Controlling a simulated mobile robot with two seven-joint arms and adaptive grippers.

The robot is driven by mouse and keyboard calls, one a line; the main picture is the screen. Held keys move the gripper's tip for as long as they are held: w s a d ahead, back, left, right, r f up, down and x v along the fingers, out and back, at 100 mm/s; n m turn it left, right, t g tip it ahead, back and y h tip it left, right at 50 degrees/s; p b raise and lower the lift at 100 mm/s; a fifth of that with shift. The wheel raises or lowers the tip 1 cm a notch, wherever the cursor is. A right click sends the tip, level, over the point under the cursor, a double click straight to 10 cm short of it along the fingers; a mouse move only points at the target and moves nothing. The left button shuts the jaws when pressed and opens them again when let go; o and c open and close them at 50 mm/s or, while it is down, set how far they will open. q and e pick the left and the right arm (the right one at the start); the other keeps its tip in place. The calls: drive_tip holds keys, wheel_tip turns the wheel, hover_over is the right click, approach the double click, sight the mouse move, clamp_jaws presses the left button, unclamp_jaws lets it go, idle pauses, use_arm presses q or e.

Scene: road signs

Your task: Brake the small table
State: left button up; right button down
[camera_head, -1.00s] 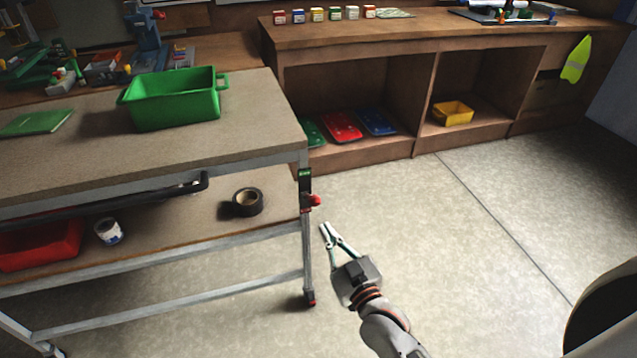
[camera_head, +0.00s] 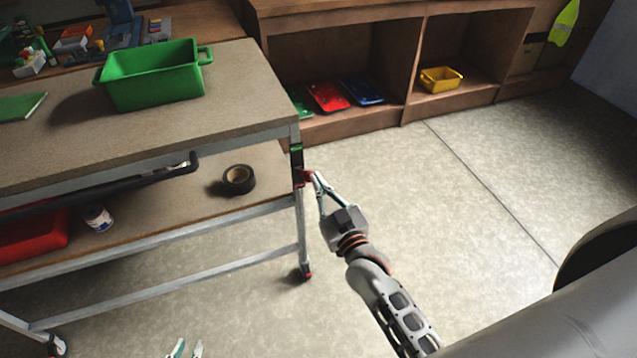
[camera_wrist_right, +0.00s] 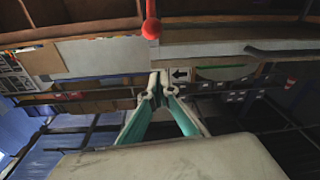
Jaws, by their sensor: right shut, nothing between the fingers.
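The small table (camera_head: 235,104) is a grey-framed cart on casters, at the left of the head view. A plate on its near right leg has a green mark (camera_head: 296,148) at the top. A red knob (camera_head: 309,176) sticks out lower on that plate. My right gripper (camera_head: 317,178) is shut and empty, its tips right at the knob; contact cannot be told in the head view. In the right wrist view the red knob (camera_wrist_right: 151,29) hangs beyond the closed tips of the right gripper (camera_wrist_right: 158,77). My left gripper (camera_head: 187,347) shows only two parted fingertips at the bottom edge.
A green bin (camera_head: 153,80) stands on the table top. Black tape (camera_head: 239,179), a small can (camera_head: 98,217) and a red bin (camera_head: 35,238) sit on its lower shelf. A wooden bench (camera_head: 345,35) stands behind. The floor to the right is clear.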

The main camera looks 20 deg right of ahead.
hover_over(310, 173)
drive_tip(key=s+a, duration=0.1)
drive_tip(key=shift+r, duration=0.35)
drive_tip(key=f, duration=0.2)
drive_tip(key=shift+d+f, duration=0.25)
drive_tip(key=shift+f, duration=0.15)
drive_tip(key=shift+s+f, duration=0.15)
drive_tip(key=shift+f, duration=0.3)
use_arm(q)
drive_tip(key=shift+w, duration=0.2)
use_arm(e)
drive_tip(key=shift+f, duration=0.1)
drive_tip(key=shift+d, duration=0.1)
